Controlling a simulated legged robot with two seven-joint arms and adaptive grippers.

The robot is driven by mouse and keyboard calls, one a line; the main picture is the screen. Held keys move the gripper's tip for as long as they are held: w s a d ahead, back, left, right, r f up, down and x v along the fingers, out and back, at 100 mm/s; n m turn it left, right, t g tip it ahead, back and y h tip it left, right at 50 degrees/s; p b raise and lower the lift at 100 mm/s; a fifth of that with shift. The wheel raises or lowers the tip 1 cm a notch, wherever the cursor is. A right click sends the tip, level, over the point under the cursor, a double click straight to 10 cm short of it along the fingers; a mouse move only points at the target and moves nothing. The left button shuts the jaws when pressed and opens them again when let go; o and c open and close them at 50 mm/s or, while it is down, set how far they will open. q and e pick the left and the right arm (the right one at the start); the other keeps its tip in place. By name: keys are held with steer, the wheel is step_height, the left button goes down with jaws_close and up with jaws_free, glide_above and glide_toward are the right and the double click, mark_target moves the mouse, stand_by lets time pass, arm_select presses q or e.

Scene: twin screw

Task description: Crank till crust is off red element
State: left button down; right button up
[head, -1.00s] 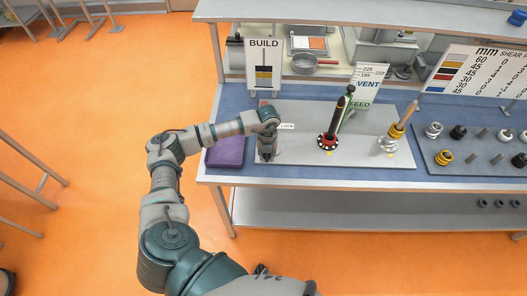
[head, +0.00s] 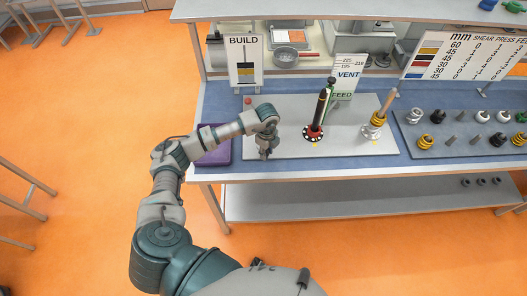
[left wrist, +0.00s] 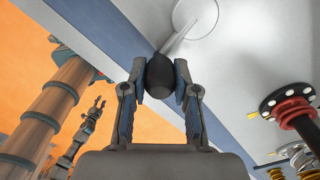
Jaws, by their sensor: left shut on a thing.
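My left gripper (head: 264,152) is low over the left part of the grey plate (head: 350,142). In the left wrist view the left gripper (left wrist: 160,75) is shut on a black egg-shaped knob (left wrist: 160,76). A pale crank arm (left wrist: 180,38) runs from the knob to a round hub (left wrist: 195,16). The red element (head: 313,132) stands to the right of the gripper, with a dark post (head: 321,105) rising from it. The red element also shows in the left wrist view (left wrist: 291,106), with a black, white-dotted flange. Any crust on it is unclear. A small grey gripper-like shape (left wrist: 97,108), possibly my right, shows against the floor.
A purple pad (head: 214,147) lies at the bench's left front. A gold-and-silver fitting (head: 374,126) with a tan rod stands right of the red element. A dark tray (head: 465,140) holds several parts.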

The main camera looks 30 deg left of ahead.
arm_select(q)
steer(key=shift+w+d+n, duration=0.1)
steer(key=shift+w+n, duration=0.15)
steer(key=shift+n, duration=0.15)
stand_by(0.3)
steer(key=c, duration=0.9)
jaws_free()
steer(key=shift+w, duration=0.1)
step_height(320, 180, up, 12)
steer(key=shift+f, duration=0.1)
